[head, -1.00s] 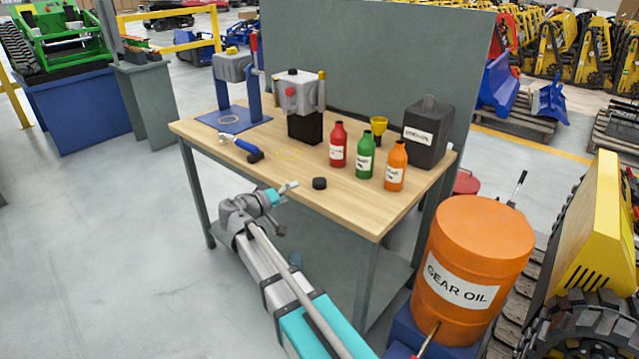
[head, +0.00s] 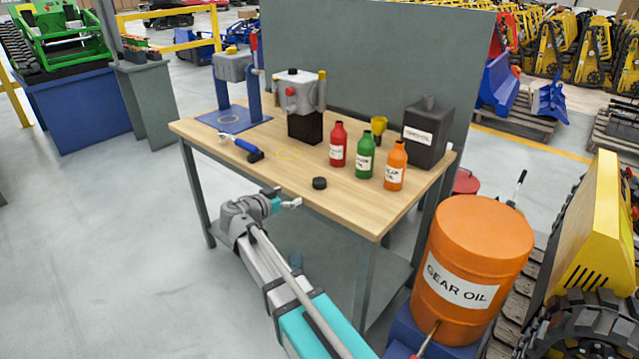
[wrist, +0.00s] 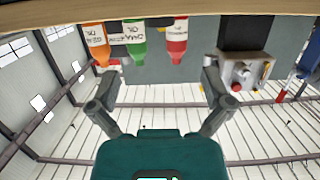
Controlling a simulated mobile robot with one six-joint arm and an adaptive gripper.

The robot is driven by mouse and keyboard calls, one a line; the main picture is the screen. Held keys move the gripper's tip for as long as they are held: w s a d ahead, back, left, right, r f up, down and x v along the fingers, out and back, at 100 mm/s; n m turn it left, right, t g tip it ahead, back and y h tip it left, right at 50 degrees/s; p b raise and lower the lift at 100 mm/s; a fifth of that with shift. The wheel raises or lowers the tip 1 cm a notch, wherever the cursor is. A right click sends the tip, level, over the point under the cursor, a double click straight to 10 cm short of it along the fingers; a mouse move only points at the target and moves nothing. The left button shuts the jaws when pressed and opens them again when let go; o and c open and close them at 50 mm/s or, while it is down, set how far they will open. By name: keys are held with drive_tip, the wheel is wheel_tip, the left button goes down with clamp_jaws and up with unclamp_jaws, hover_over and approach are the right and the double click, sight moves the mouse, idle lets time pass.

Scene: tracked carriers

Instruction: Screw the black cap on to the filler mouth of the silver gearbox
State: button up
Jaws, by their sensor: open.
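The black cap (head: 319,183) lies flat on the wooden bench near its front edge. A silver gearbox (head: 298,88) with a red knob and a yellow fitting stands on a black block at the bench's middle back; it shows upside down in the wrist view (wrist: 243,72). I cannot make out which opening is its filler mouth. My gripper (head: 294,203) is at the front edge of the bench, left of and nearer than the cap. In the wrist view my gripper (wrist: 159,66) has its fingers wide apart with nothing between them. The cap is not visible there.
Red (head: 338,145), green (head: 365,156) and orange (head: 396,167) bottles stand right of the gearbox, with a yellow funnel (head: 379,125) and dark canister (head: 426,137) behind. A blue-handled tool (head: 246,146) lies left. Another grey housing (head: 232,66) sits on a blue stand. An orange drum (head: 468,260) is right.

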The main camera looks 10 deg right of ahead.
sight(314, 184)
drive_tip(key=shift+w+d, duration=0.1)
drive_tip(key=shift+b+x, duration=0.85)
drive_tip(key=shift+x, duration=3.3)
drive_tip(key=shift+b+x, duration=0.5)
drive_tip(key=shift+x, duration=2.15)
drive_tip(key=c, duration=0.9)
drive_tip(key=shift+r, duration=0.1)
